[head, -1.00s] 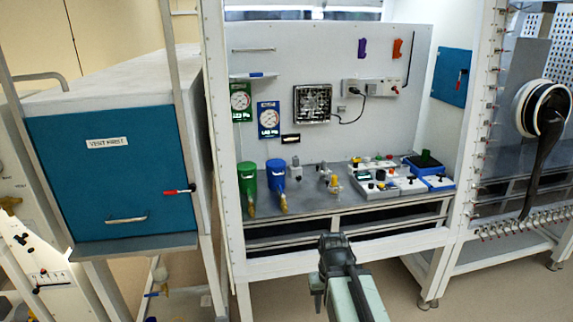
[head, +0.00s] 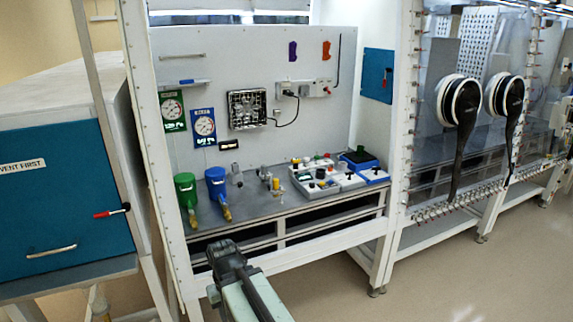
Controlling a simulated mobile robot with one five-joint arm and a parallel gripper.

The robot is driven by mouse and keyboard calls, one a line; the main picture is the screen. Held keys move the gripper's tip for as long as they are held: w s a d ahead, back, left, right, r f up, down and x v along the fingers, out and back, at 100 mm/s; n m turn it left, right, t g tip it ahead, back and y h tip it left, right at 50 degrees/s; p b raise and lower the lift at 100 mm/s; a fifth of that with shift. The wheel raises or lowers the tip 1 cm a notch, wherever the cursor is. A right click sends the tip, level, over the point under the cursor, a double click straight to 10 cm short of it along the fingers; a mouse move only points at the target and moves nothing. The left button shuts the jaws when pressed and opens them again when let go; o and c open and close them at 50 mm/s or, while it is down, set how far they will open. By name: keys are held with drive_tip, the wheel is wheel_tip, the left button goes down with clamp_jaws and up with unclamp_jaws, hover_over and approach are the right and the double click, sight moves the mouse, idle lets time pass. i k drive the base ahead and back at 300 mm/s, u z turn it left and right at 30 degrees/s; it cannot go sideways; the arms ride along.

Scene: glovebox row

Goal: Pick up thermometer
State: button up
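I cannot make out a thermometer for certain. A small dark device with a lit display (head: 229,144) is on the back wall of the open bay, right of the blue gauge panel (head: 204,127). A thin blue stick-like item (head: 187,82) lies on the small wall shelf; it is too small to identify. My gripper (head: 216,293) is at the lower middle of the head view, in front of the bay and apart from these things. Its fingers are small and dark, and I cannot see whether they are open.
The bench (head: 240,205) holds a green bottle (head: 186,190), a blue bottle (head: 216,184), small brass fittings and several control boxes (head: 314,180). A blue-doored cabinet (head: 60,195) stands left. A glovebox with black gloves (head: 459,105) stands right. White frame posts flank the bay. Floor is clear at lower right.

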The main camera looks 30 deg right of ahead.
sight(295, 160)
drive_tip(key=i, duration=0.85)
drive_tip(key=z, duration=0.05)
